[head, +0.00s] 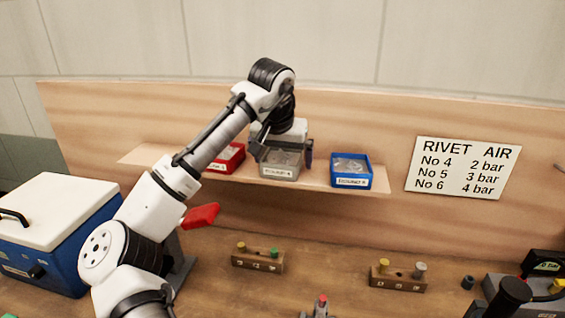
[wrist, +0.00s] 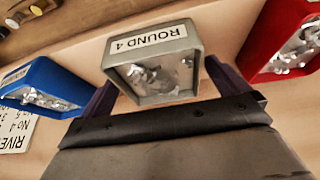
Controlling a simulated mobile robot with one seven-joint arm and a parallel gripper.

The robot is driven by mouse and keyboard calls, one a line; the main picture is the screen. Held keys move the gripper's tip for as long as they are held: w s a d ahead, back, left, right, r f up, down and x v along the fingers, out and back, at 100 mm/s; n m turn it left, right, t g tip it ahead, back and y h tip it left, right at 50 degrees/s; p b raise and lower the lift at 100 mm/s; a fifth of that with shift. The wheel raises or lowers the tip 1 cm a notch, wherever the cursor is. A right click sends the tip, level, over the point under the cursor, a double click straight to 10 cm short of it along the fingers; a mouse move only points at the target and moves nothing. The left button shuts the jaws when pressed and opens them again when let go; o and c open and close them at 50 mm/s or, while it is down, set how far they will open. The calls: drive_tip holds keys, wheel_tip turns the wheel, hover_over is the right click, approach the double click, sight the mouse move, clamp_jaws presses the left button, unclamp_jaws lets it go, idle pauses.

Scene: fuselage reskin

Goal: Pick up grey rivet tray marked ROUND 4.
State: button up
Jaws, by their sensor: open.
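The grey rivet tray marked ROUND 4 (head: 280,172) stands on the wooden shelf between a red tray and a blue tray. In the wrist view the grey tray (wrist: 153,62) shows its label and metal rivets inside. My gripper (head: 281,158) is open at the grey tray, with one finger on each side of it. In the wrist view the dark fingers flank the tray, partly hidden behind it. I cannot tell whether the fingers touch its walls.
The red tray (head: 226,158) and the blue tray (head: 351,171) stand close on either side on the shelf (head: 322,184). A wooden back panel rises behind. Below, the bench holds two wooden blocks (head: 258,261) (head: 398,279) with coloured pegs. A blue and white cooler (head: 50,225) stands left.

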drive_tip(key=shift+f, duration=0.15)
drive_tip(key=c, duration=1.1)
